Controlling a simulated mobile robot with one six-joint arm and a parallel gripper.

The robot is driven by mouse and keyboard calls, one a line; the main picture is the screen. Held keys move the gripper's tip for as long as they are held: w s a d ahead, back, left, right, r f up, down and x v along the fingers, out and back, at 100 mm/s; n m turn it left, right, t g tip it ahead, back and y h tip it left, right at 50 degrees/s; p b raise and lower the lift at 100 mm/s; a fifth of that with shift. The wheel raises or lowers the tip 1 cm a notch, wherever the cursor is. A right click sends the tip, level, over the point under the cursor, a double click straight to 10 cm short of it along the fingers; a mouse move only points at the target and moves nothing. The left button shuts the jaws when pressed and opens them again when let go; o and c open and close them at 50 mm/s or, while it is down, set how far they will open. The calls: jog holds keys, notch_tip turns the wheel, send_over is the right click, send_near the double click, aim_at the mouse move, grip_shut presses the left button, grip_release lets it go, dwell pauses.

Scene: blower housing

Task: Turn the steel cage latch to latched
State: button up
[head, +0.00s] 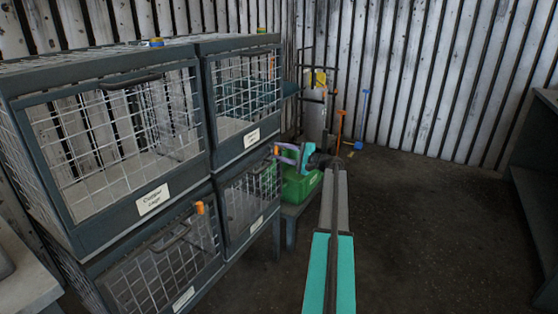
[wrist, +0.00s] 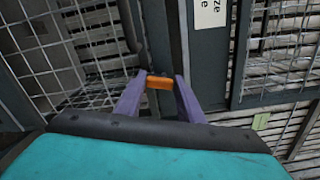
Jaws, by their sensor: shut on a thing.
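My gripper (head: 281,151) reaches out to the lower right cage (head: 250,200) of the stack. Its purple fingers (wrist: 160,84) are shut on a small orange latch (wrist: 160,82) at that cage's upper edge. The latch also shows as an orange spot in the head view (head: 277,150). In the wrist view it spans the gap between the fingertips, in front of a dark frame post. The cage's label is too small to read, and I cannot tell the latch's exact angle.
The upper left cage (head: 75,215) is labelled copper. Another orange latch (head: 199,208) sits on the lower left cage. Orange and blue long-handled tools (head: 361,120) lean at the back wall. Floor to the right is clear.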

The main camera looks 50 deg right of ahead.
jog(key=shift+f+n+b, duration=0.15)
jog(key=shift+n+b, duration=0.65)
jog(key=shift+n, duration=0.05)
jog(key=shift+f+n+b, duration=0.15)
jog(key=shift+n+b, duration=0.65)
jog(key=shift+n, duration=0.05)
jog(key=o, duration=1.1)
jog(key=shift+r, duration=0.1)
jog(key=shift+c, duration=0.2)
jog(key=shift+r, duration=0.1)
jog(key=shift+s+d, duration=0.1)
jog(key=shift+s, duration=0.05)
jog(key=p+v, duration=0.1)
jog(key=v, duration=1.2)
jog(key=shift+s, duration=0.35)
